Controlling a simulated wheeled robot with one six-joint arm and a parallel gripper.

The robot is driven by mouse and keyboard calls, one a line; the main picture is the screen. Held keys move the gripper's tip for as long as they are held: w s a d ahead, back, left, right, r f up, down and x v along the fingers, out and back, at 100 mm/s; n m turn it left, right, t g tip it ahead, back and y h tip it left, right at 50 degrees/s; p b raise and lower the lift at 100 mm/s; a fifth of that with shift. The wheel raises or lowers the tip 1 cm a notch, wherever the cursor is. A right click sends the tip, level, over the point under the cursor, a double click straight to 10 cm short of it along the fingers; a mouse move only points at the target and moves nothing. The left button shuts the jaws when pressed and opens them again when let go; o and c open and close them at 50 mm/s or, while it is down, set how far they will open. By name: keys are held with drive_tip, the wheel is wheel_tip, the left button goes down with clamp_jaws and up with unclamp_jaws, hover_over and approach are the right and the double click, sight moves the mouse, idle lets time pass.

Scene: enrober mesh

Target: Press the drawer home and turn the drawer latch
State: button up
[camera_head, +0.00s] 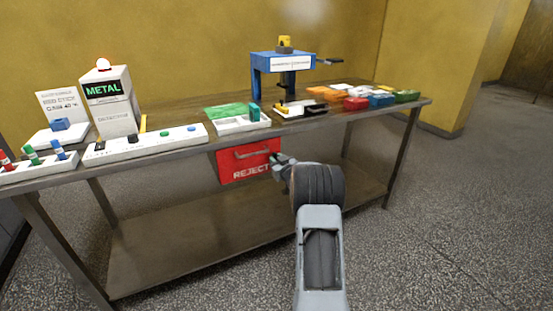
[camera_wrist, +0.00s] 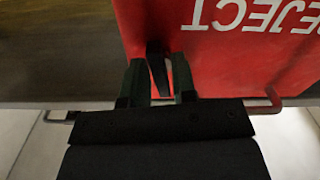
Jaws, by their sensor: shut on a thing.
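The red drawer (camera_head: 240,163) marked REJECT hangs under the front edge of the table, with a bar handle (camera_head: 252,152) across its front. In the wrist view the drawer front (camera_wrist: 225,60) appears upside down, its handle (camera_wrist: 268,106) crossing low in the picture, partly behind my gripper. My gripper (camera_head: 279,159) is at the drawer's right end. In the wrist view my gripper (camera_wrist: 158,82) is shut on a dark upright piece, the drawer latch (camera_wrist: 156,62), beside the drawer's edge. I cannot tell whether the drawer is fully in.
The table (camera_head: 180,148) carries a METAL detector box (camera_head: 115,98), a white button panel (camera_head: 150,143), a blue press (camera_head: 283,62) and several coloured blocks (camera_head: 355,103). A lower shelf (camera_head: 200,235) lies below the drawer. The floor to the right is clear.

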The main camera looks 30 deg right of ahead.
drive_tip(key=shift+m, duration=0.6)
drive_tip(key=shift+m+p, duration=0.3)
drive_tip(key=o, duration=0.7)
drive_tip(key=s, duration=0.4)
drive_tip(key=s+a+p, duration=0.1)
drive_tip(key=s, duration=0.4)
drive_tip(key=s+a, duration=0.1)
drive_tip(key=s, duration=0.3)
drive_tip(key=shift+s, duration=0.35)
